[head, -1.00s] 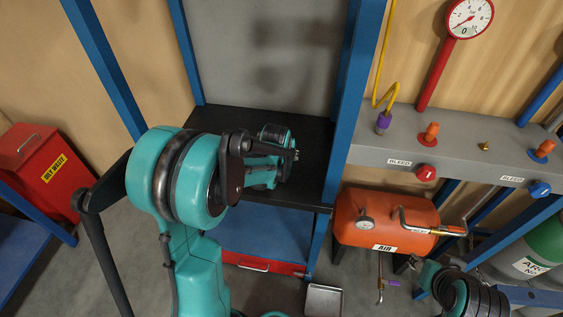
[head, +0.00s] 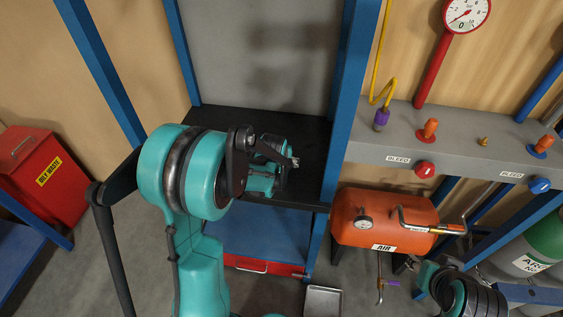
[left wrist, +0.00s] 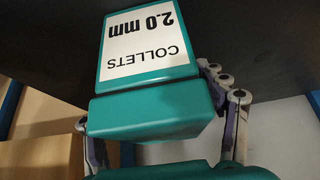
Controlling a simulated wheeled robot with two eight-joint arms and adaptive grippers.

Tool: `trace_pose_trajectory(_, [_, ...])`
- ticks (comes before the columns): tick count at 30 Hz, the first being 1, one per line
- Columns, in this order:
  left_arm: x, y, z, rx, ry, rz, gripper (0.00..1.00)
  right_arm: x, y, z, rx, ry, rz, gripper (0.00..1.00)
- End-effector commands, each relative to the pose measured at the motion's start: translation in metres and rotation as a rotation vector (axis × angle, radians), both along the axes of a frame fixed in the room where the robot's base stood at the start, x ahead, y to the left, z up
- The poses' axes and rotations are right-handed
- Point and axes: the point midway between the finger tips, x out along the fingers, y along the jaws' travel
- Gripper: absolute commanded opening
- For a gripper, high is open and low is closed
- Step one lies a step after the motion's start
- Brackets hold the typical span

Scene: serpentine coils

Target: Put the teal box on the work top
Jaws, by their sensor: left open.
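The teal box (left wrist: 150,112), with a white label reading "COLLETS 2.0 mm", fills the middle of the left wrist view, against a dark surface. My left gripper (left wrist: 152,100) is open, with a finger on either side of the box's near end. I cannot tell whether the fingers touch it. In the head view my left gripper (head: 287,162) is over the black work top (head: 312,150) between blue posts. My arm and gripper cover that area, and I cannot pick out the box there.
A grey panel (head: 262,50) stands behind the work top. A blue lower shelf (head: 255,232) lies below it. To the right are an orange air tank (head: 385,220) and a grey manifold (head: 450,150). A red oily-waste bin (head: 40,180) stands at the left.

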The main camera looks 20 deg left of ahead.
Motion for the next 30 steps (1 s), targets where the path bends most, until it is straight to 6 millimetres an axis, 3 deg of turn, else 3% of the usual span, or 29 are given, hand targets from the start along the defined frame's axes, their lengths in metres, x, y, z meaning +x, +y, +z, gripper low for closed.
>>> trace_pose_trajectory(5, [-0.001, 0.0, 0.007, 0.0, 0.0, 0.0, 0.72, 0.0, 0.0, 0.006, 0.0, 0.0, 0.0, 0.4])
trace_pose_trajectory(18, [-0.048, -0.013, 0.083, 0.001, 0.0, -0.001, 0.72, 0.0, 0.0, 0.034, 0.0, 0.0, 0.0, 0.4])
trace_pose_trajectory(26, [-0.064, -0.017, 0.105, 0.0, 0.0, -0.004, 0.72, 0.0, 0.0, 0.04, 0.0, 0.0, 0.0, 0.4])
trace_pose_trajectory(30, [-0.082, -0.029, 0.121, 0.0, -0.005, -0.028, 0.72, 0.0, 0.0, 0.04, 0.0, 0.0, 0.0, 0.4])
